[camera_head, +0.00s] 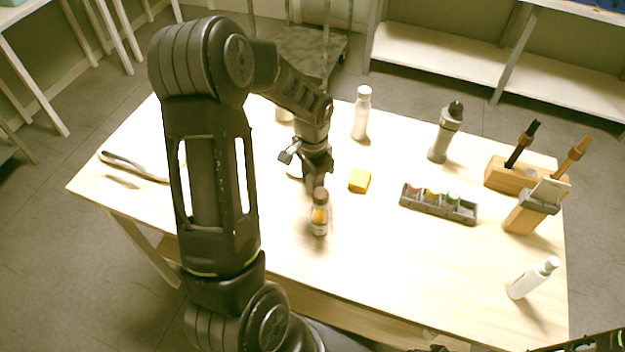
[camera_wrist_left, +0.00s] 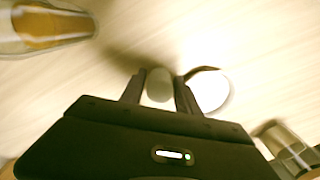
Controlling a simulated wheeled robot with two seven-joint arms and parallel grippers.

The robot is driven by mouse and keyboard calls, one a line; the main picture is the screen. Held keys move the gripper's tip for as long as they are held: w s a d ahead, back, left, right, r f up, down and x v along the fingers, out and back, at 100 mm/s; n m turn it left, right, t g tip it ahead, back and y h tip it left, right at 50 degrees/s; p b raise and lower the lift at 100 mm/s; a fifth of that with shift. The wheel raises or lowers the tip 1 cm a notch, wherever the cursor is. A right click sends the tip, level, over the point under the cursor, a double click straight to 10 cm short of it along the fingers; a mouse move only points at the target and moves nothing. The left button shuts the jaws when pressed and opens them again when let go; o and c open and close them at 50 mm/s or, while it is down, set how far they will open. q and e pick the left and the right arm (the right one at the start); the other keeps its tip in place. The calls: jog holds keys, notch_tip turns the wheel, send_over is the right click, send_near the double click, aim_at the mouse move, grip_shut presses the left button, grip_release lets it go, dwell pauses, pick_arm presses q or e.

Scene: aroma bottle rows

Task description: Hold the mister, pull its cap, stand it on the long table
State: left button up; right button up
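My left gripper (camera_head: 318,182) is over the table, just behind an amber bottle with a brown cap (camera_head: 320,215). In the left wrist view, its fingers (camera_wrist_left: 160,88) close on a small grey rounded piece (camera_wrist_left: 159,84); the head view hides this piece. A white capped bottle (camera_head: 361,115) stands at the back and another (camera_head: 533,278) at the front right. A grey bottle with a dark top (camera_head: 444,135) stands back right. I cannot tell which one is the mister. The long pale wooden table (camera_head: 420,270) bears them. Only dark pieces of my right arm show at the bottom edge.
A yellow block (camera_head: 360,180) and a grey tray of small jars (camera_head: 439,207) lie mid-table. Wooden holders (camera_head: 500,176) stand at the right. A white disc (camera_wrist_left: 208,90) lies beside my left fingers. The front middle of the table is clear.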

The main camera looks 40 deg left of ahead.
pick_arm(q)
jog(key=shift+r, duration=0.1)
jog(key=shift+r, duration=0.55)
notch_tip(320, 180, up, 11)
jog(key=b, duration=0.1)
dwell(0.7)
